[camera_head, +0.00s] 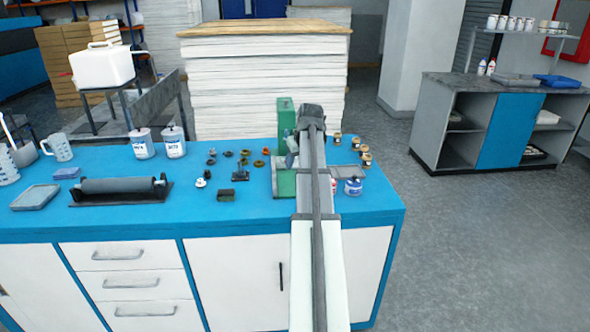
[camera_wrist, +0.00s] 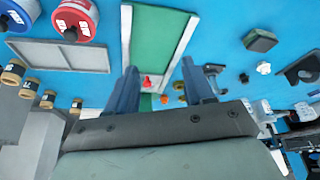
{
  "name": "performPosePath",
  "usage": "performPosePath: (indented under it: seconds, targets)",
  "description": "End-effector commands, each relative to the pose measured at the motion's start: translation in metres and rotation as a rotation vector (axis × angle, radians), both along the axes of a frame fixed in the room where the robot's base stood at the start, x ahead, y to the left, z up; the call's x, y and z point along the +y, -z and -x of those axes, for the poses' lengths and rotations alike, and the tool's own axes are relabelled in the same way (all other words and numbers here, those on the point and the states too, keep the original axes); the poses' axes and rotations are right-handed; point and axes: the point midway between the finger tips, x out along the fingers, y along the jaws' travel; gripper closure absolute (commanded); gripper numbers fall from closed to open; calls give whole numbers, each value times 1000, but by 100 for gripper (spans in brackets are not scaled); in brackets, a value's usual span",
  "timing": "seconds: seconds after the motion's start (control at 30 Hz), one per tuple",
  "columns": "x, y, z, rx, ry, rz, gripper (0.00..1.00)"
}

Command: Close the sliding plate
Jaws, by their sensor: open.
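A green machine (camera_head: 285,110) stands on the blue bench, with an upright part and a green base. In the wrist view its flat green panel (camera_wrist: 158,35) has a pale metal border; I cannot tell which part is the sliding plate. A small red knob (camera_wrist: 147,81) shows near the panel's end, between my fingers. My gripper (camera_wrist: 159,68) is open, its two dark fingers apart on either side of the knob, with nothing seen held. I cannot tell whether they touch anything. In the head view my arm hides much of the machine's right side.
A flat grey tray (camera_wrist: 60,55) lies beside the machine, near red and blue tins (camera_wrist: 75,18). Small brown-banded jars (camera_wrist: 12,72) stand nearby. Small dark parts and a black block (camera_head: 226,195) lie left of the machine. A roller (camera_head: 118,186) sits further left.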

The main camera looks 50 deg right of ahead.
Motion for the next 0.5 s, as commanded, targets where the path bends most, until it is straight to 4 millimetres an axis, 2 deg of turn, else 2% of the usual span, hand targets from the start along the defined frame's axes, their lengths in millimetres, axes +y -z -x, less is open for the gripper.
performPosePath:
  seconds: [0.17,0.5]
  targets:
    - [4,-28,10,-1,0,1,48]
    - [41,-8,-30,-16,-26,-55,48]
